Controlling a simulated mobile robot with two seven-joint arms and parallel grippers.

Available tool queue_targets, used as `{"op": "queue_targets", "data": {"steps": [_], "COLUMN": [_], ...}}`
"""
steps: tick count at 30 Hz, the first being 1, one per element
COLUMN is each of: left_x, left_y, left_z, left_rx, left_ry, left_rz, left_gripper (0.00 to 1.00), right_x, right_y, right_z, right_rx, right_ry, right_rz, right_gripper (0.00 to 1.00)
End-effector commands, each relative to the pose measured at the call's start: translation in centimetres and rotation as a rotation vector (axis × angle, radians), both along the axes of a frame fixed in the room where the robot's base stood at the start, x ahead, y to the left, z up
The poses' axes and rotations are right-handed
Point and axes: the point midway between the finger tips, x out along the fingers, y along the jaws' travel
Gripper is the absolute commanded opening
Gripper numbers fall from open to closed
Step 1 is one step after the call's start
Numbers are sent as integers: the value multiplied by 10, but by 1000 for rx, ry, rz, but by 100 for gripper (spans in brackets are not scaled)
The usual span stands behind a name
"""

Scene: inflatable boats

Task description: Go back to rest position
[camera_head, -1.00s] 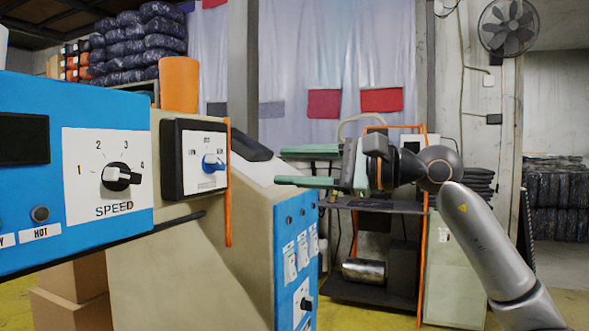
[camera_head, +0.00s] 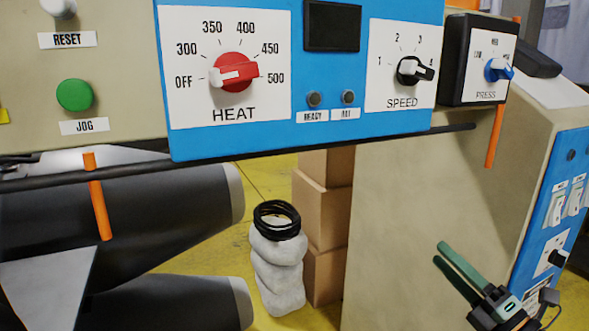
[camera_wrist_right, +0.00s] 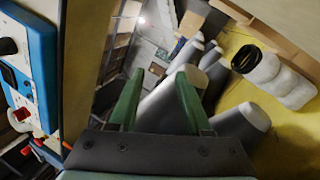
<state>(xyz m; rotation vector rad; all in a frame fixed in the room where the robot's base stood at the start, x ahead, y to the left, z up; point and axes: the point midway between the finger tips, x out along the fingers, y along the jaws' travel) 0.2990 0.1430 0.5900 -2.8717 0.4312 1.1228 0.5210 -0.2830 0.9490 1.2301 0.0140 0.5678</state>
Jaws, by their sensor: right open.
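My right gripper (camera_head: 440,252) is at the lower right of the head view, beside the beige machine body, with its green fingers pointing up and left. In the right wrist view the two green fingers (camera_wrist_right: 160,75) are apart with nothing between them, so it is open and empty. My left gripper is not in view. The blue control panel (camera_head: 345,65) fills the top of the head view.
A beige machine housing (camera_head: 410,190) stands left of my right gripper. Large grey tubes (camera_head: 130,215) lie at the left. Orange strips (camera_head: 97,200) hang below the panel.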

Motion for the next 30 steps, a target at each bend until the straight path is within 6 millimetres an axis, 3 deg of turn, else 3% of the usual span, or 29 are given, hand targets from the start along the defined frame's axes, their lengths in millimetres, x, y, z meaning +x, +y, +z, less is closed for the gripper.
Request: {"op": "queue_targets", "data": {"steps": [1,3,5,9,12,18,19,21,25,30], "left_x": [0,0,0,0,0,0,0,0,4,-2], "left_y": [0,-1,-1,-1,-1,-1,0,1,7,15], "left_z": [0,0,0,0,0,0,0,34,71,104], "left_rx": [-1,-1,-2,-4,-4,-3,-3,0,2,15], "left_ry": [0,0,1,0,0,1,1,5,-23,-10], "left_rz": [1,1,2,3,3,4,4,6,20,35], "left_gripper": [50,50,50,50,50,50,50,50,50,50], "right_x": [-6,-16,-30,-77,-119,-215,-230,-225,-226,-229], "right_y": [5,11,19,44,70,134,145,138,133,126], "right_z": [-43,-94,-137,-230,-284,-356,-362,-329,-300,-261], "right_rx": [182,410,592,975,1217,1639,1697,1686,1687,1691], "right_ry": [136,310,453,769,976,1346,1398,1377,1364,1346], "right_rz": [-15,-50,-88,-201,-295,-507,-541,-538,-547,-560], "right_gripper": [49,49,49,49,49,49,49,49,49,49]}}
